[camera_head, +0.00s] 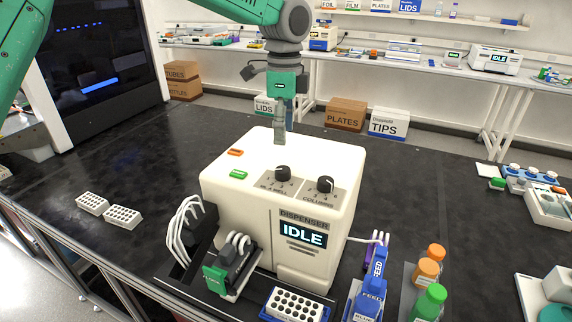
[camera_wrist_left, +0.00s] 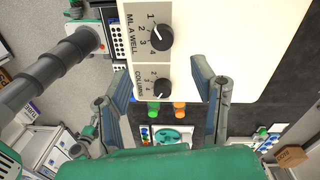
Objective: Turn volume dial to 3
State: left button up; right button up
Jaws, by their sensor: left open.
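The white dispenser (camera_head: 235,159) stands on the dark bench and its screen reads IDLE. On its top, the black volume dial (camera_head: 283,173) marked ML A WELL sits left of the COLUMNS dial (camera_head: 325,184). The volume dial also shows in the left wrist view (camera_wrist_left: 161,38), with numbers 1 to 4 beside it; its exact setting is too small to tell. My left gripper (camera_head: 280,138) points down over the dispenser's back part, behind the dials. In the left wrist view its fingers (camera_wrist_left: 160,80) are apart and empty, with the COLUMNS dial (camera_wrist_left: 163,88) appearing between them.
Orange (camera_head: 235,153) and green (camera_head: 238,174) buttons sit on the dispenser's top left. A white well plate (camera_head: 296,304) lies in front. The bench left of the dispenser is mostly clear.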

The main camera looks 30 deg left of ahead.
aim_at(284, 168)
pick_arm(q)
notch_tip(284, 168, down, 9)
jog(key=shift+w+r+p, duration=0.15)
jog(key=shift+p, duration=0.4)
jog(key=shift+s+d+f, duration=0.1)
jog(key=shift+s+f, duration=0.1)
jog(key=shift+f, duration=0.5)
jog(key=shift+w, duration=0.1)
jog(key=shift+r, duration=0.1)
jog(key=c, duration=1.1)
